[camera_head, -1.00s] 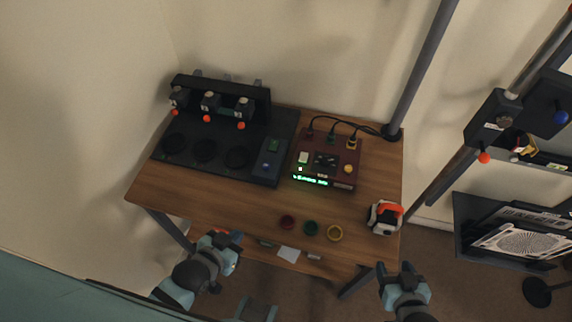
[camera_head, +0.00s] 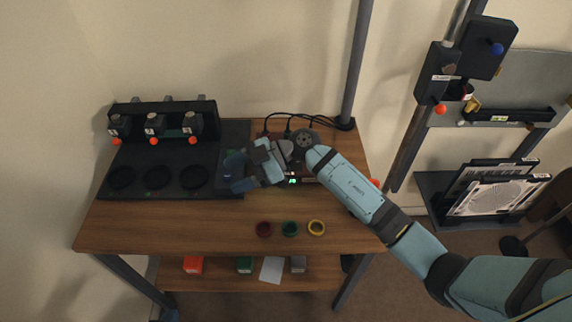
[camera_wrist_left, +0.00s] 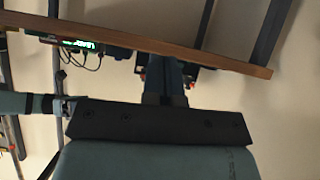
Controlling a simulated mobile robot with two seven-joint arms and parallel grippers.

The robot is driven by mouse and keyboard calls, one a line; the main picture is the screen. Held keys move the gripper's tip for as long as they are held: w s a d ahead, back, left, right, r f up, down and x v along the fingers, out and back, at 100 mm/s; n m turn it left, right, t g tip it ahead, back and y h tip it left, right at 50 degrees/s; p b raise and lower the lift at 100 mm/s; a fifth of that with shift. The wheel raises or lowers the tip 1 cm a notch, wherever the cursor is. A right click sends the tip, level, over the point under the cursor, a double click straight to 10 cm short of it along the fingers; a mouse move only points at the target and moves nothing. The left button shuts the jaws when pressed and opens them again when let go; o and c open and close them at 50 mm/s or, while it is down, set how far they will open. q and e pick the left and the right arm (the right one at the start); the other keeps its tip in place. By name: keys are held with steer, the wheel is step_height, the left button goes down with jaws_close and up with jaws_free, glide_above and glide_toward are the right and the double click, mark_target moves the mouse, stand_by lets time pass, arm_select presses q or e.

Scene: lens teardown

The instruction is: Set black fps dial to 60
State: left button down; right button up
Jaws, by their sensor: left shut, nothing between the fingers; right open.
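The dark-red control box (camera_head: 309,178) with a lit green display stands on the wooden table. My right arm reaches over it from the right and hides most of its top, and no black fps dial can be made out. My right gripper (camera_head: 240,170) is open and points left, above the right end of the black panel (camera_head: 223,187). I cannot tell whether it touches anything. In the left wrist view, which looks upside down, my left gripper (camera_wrist_left: 167,78) is shut and empty near the table edge. The box's green display (camera_wrist_left: 78,44) shows there too.
A black rack (camera_head: 160,108) with several orange-tipped units stands at the back left. Red, green and yellow rings (camera_head: 316,228) lie at the front. A grey post (camera_head: 358,65) rises at the back right. The table's front left is clear. A lower shelf (camera_head: 225,279) holds small boxes.

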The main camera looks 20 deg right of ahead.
steer(key=w+d+r+m+h+b, duration=0.1)
steer(key=w+d+m+h+b, duration=0.4)
steer(key=w+d+m+h, duration=0.7)
steer(key=d+f+n+h, duration=0.1)
steer(key=f, duration=0.3)
steer(key=d+f+n+h, duration=0.1)
steer(key=f, duration=0.3)
steer(key=d+f+n+h+b, duration=0.1)
steer(key=f, duration=0.4)
steer(key=shift+w+d+f, duration=0.1)
steer(key=shift+w+d, duration=0.2)
steer(key=shift+d, duration=0.1)
steer(key=c, duration=0.9)
